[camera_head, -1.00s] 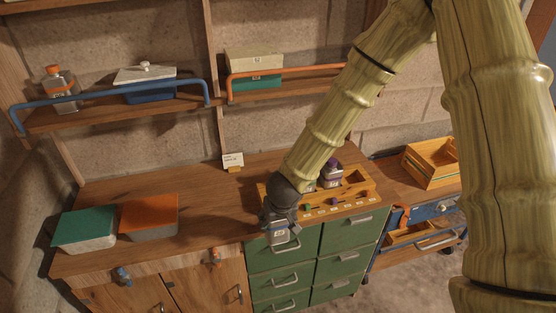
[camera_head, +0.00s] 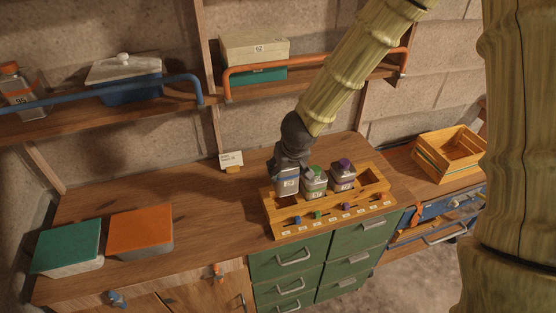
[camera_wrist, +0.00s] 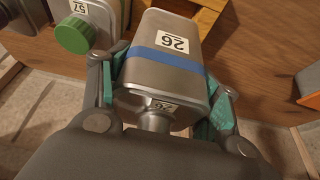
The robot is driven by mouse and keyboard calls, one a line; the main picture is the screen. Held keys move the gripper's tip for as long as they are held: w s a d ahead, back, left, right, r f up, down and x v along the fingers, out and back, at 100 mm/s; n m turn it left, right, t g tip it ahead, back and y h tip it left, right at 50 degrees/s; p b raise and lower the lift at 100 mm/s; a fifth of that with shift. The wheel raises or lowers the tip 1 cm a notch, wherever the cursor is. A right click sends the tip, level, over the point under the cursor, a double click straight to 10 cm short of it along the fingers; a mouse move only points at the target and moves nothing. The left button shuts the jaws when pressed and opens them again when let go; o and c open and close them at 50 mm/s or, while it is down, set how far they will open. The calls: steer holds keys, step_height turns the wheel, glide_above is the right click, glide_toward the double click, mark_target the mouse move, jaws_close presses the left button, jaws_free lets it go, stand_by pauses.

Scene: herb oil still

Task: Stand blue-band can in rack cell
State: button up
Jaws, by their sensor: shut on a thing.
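The blue-band can (camera_head: 287,186) is grey metal with a blue stripe; its label reads 26 in the wrist view (camera_wrist: 172,66). My gripper (camera_head: 291,168) is shut on it, with teal finger pads on both sides in the wrist view (camera_wrist: 166,98). The wooden rack (camera_head: 290,225) stands on the bench top. The can is upright or nearly so, at the rack's left end. Its base is hard to see, so I cannot tell whether it rests in the cell or hangs just above.
A green-capped can (camera_head: 314,186) marked 57 stands close right of the held can, near my finger in the wrist view (camera_wrist: 76,34). A purple-capped can (camera_head: 343,178) stands beyond it. The rack's right end is empty. Green and orange lidded boxes (camera_head: 68,247) (camera_head: 140,231) sit left.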

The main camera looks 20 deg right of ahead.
mark_target(284, 189)
steer(key=shift+s, duration=0.1)
steer(key=shift+a+b, duration=0.1)
steer(key=shift+b, duration=0.2)
steer(key=shift+w+a+f+b, duration=0.2)
steer(key=shift+f+b, duration=0.15)
steer(key=shift+s+f+b, duration=0.1)
steer(key=shift+f+b, duration=1.6)
steer(key=shift+b, duration=0.6)
steer(key=shift+d+f+b, duration=0.1)
steer(key=shift+f+b, duration=0.75)
steer(key=shift+f, duration=1.1)
steer(key=shift+f, duration=0.2)
steer(key=o, duration=1.5)
steer(key=shift+s+r, duration=0.1)
